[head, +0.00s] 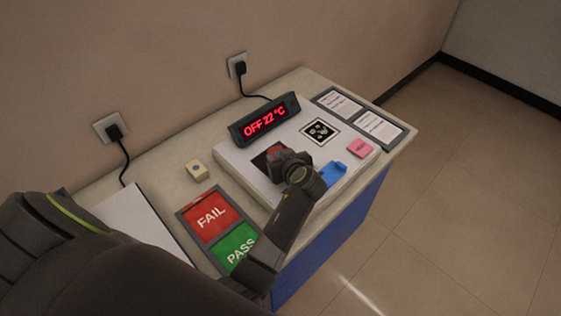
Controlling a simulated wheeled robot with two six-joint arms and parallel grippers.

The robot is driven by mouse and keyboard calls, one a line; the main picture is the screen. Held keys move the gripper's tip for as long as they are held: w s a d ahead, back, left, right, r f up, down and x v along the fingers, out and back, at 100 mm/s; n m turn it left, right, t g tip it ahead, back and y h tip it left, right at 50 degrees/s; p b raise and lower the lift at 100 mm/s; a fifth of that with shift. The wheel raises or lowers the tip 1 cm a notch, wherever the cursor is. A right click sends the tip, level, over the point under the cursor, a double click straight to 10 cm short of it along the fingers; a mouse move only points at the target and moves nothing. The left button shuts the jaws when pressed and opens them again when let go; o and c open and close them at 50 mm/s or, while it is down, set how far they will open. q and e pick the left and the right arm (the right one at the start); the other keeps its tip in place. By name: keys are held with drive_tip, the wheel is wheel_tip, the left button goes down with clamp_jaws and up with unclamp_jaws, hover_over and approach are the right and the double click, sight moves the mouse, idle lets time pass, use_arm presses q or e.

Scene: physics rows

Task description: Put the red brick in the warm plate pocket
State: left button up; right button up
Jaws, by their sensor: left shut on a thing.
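The plate (232,158) is a white slab on the bench, with a dark square pocket (260,162) on its left part. Its display (265,121) reads OFF 22 °C in red. My left gripper (277,158) is over the pocket, shut on the red brick (274,151). Only a small reddish part of the brick shows; the gripper hides the rest. I cannot tell whether the brick is inside the pocket or just above it. My right gripper is not in view.
A blue piece (334,172), a black-and-white marker (320,131) and a pink note (360,148) are on the slab's right side. A red FAIL and green PASS panel (211,217) lies in front. A small beige block (197,170) stands left. Printed cards (380,126) lie at the right end.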

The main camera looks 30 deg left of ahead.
use_arm(q)
drive_tip(key=shift+f, duration=0.15)
drive_tip(key=o, duration=1.1)
